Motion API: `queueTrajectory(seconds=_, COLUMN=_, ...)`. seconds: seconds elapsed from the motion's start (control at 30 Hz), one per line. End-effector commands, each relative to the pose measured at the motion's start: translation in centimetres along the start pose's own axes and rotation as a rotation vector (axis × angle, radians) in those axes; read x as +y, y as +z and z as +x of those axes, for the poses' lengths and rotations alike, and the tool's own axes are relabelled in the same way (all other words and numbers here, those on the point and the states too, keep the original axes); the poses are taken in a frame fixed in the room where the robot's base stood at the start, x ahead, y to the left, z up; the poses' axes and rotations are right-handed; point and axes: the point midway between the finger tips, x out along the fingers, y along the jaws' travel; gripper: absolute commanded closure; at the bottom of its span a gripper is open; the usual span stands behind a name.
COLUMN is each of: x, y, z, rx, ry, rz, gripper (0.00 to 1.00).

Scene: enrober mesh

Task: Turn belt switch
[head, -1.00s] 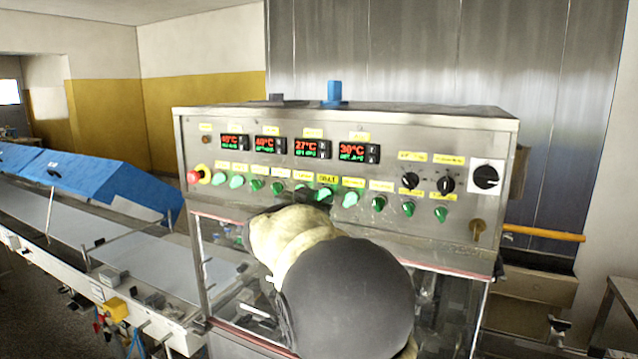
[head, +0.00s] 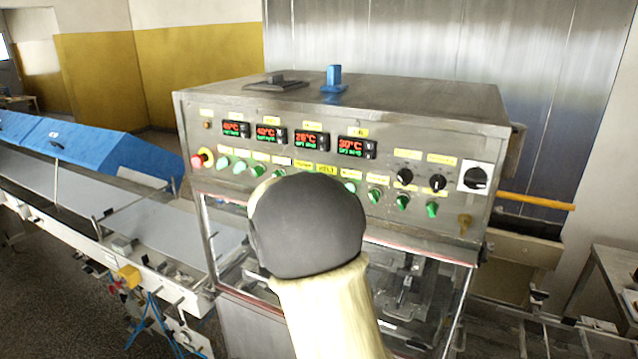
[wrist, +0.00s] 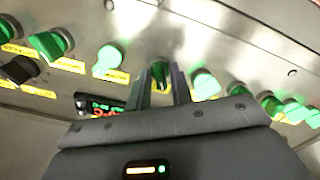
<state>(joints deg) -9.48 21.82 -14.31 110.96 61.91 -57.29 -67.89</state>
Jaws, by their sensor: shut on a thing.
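The control panel (head: 225,185) is a steel box with a row of green knobs, yellow labels and red-green displays. The yellow BELT label (head: 326,170) shows just above my arm; the knob under it is hidden there by my arm. In the wrist view, my gripper (wrist: 160,78) reaches the row with its two fingers close together on a dark green knob (wrist: 160,70). By its place in the row this looks like the belt switch, but its label is not readable there. The knob's exact angle is hard to tell.
Other green knobs stand close on both sides in the wrist view, one to the left (wrist: 107,60) and one to the right (wrist: 205,84). A red emergency button (head: 198,160) is at the panel's left end. A conveyor (head: 150,235) with blue covers (head: 95,150) runs left.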

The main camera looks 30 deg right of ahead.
Motion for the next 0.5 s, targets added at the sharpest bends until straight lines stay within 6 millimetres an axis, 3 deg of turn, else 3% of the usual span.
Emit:
queueTrajectory(seconds=0.37, x=-0.04, y=-0.08, z=-0.02, rx=0.003, ry=-0.001, rz=-0.008, gripper=1.00)
queueTrajectory(seconds=0.4, x=-0.04, y=-0.08, z=-0.02, rx=0.003, ry=-0.001, rz=-0.008, gripper=0.77)
queueTrajectory(seconds=0.47, x=-0.04, y=-0.08, z=-0.02, rx=0.003, ry=-0.001, rz=-0.008, gripper=0.67)
queueTrajectory(seconds=0.5, x=-0.03, y=-0.07, z=-0.02, rx=0.002, ry=-0.001, rz=-0.008, gripper=0.67)
